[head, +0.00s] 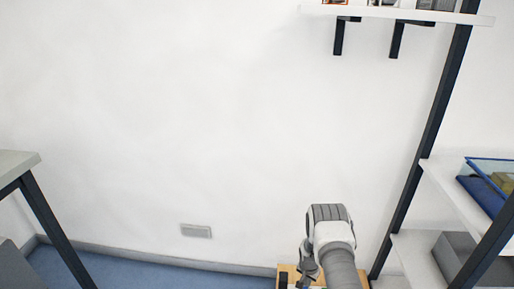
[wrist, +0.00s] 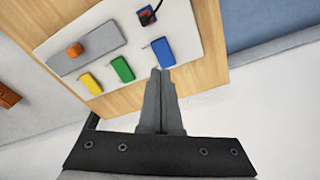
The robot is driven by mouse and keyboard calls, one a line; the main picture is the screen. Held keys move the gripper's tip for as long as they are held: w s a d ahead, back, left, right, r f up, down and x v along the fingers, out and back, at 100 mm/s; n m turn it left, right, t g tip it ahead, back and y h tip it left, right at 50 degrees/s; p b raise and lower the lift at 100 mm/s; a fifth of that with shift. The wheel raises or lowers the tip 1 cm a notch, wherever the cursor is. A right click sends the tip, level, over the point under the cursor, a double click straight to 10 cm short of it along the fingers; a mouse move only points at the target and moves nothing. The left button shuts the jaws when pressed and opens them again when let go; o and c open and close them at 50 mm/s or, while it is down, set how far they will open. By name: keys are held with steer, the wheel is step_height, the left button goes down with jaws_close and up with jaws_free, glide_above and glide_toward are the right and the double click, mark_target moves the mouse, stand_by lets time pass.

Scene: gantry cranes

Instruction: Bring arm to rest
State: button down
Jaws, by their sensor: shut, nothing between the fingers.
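My gripper (wrist: 160,72) is shut and empty in the wrist view, its two grey fingers pressed together. In the head view my arm reaches up from the bottom edge, right of centre, and bends down at the wrist; the fingertips are hard to make out there. Beyond the fingers in the wrist view is a white board (wrist: 180,48) on a wooden surface (wrist: 208,50).
Yellow (wrist: 90,83), green (wrist: 122,69) and blue (wrist: 163,52) pieces lie on the board, with a grey bar (wrist: 93,46) and a dark device (wrist: 147,15). A shelf rack (head: 432,120) stands right, a table (head: 18,163) left.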

steer(key=w+a+r+n+t, duration=0.1)
steer(key=a+r, duration=0.1)
steer(key=r, duration=1.7)
steer(key=w+a+r+n+t, duration=0.1)
steer(key=a+r+n, duration=0.1)
steer(key=r, duration=1.8)
steer(key=s+a+r+n+t, duration=0.1)
steer(key=s+a+r, duration=0.1)
steer(key=s+r, duration=0.55)
steer(key=s+a+r+n, duration=0.15)
steer(key=s+r, duration=0.35)
steer(key=r, duration=0.5)
steer(key=s+a+r+n+t+y, duration=0.1)
steer(key=s+a+r, duration=0.1)
steer(key=s, duration=0.9)
steer(key=s+a+r+n, duration=0.2)
steer(key=s+r, duration=0.1)
steer(key=s, duration=0.7)
step_height(320, 180, up, 24)
steer(key=p, duration=2.4)
steer(key=shift+d+f, duration=0.15)
steer(key=shift+f, duration=0.1)
